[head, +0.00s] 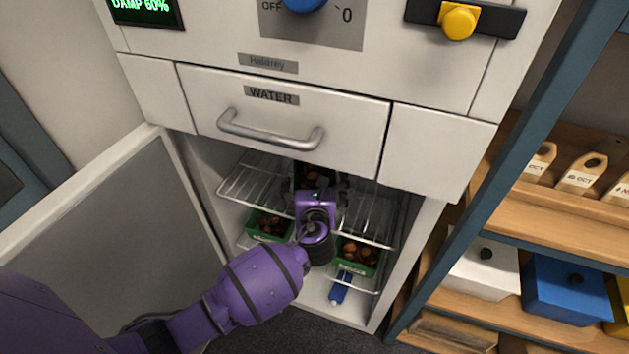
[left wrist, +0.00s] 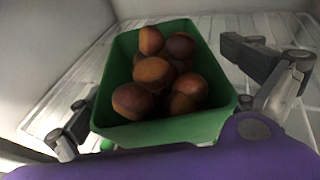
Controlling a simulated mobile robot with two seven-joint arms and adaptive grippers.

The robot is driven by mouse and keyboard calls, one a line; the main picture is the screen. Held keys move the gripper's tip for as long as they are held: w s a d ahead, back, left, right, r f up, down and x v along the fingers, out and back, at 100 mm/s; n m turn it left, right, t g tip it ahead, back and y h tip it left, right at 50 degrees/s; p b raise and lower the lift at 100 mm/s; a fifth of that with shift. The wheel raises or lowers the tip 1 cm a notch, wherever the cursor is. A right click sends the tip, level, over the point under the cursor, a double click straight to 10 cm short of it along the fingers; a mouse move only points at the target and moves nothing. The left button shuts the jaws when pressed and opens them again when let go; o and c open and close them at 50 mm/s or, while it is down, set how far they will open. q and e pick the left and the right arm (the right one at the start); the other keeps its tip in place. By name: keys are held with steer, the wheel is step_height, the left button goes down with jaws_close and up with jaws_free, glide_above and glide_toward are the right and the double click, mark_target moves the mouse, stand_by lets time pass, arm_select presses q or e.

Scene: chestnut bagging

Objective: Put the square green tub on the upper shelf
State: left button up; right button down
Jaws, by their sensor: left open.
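A green tub (left wrist: 165,132) filled with brown chestnuts (left wrist: 152,73) stands in front of my left gripper in the left wrist view. It appears to rest on the white wire upper shelf (head: 245,180) inside the open cabinet. In the head view this tub is mostly hidden behind my gripper. My left gripper (head: 318,184) is open, with one finger on each side of the tub, apparently apart from its walls. Two more green tubs of chestnuts stand lower down, one at left (head: 268,226) and one at right (head: 355,258). My right gripper is out of view.
The cabinet door (head: 130,220) stands open at left. The WATER drawer (head: 290,115) is shut above the opening. A blue object (head: 340,288) lies on the cabinet floor. A shelf unit at right holds a white box (head: 485,268) and a blue box (head: 565,290).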

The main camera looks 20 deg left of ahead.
arm_select(q)
steer(key=p+v, duration=0.1)
steer(key=v, duration=1.1)
steer(key=s+f+n+g+h, duration=0.45)
steer(key=s+f+n, duration=1.15)
steer(key=s, duration=0.4)
steer(key=s+a+f+n, duration=0.1)
steer(key=s+a+n, duration=0.1)
steer(key=s+n, duration=0.6)
steer(key=s+a+f+n+g, duration=0.1)
steer(key=s+a+f+n, duration=0.1)
steer(key=s+n, duration=0.5)
steer(key=shift+s+a+n, duration=0.4)
steer(key=shift+s+a, duration=0.2)
steer(key=shift+s, duration=0.4)
steer(key=shift+g, duration=0.25)
